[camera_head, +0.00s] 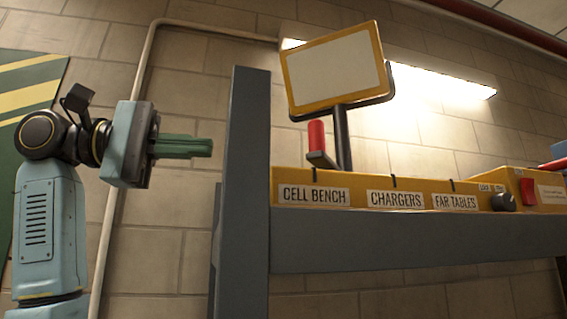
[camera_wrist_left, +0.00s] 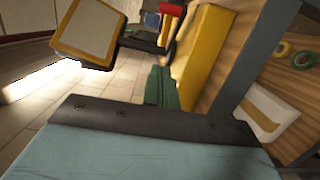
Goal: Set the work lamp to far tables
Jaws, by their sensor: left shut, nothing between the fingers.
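The work lamp (camera_head: 335,68) is a pale panel in a yellow frame on a dark post, above a grey rack. A red upright handle (camera_head: 317,135) on a short arm stands left of the post, above the CELL BENCH label (camera_head: 314,195). The CHARGERS label (camera_head: 397,200) and FAR TABLES label (camera_head: 455,202) follow to the right. My left gripper (camera_head: 211,147), with green fingers, is shut and empty, left of the rack post and apart from the handle. The left wrist view shows the lamp (camera_wrist_left: 88,32), the red handle (camera_wrist_left: 172,10) and the green fingers (camera_wrist_left: 161,84). My right gripper is not seen.
The grey rack post (camera_head: 248,190) stands between my left gripper and the handle in the head view. A black knob (camera_head: 503,201) and red switch (camera_head: 528,191) are at the right. In the wrist view, green and yellow rings (camera_wrist_left: 304,60) lie on a wooden shelf.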

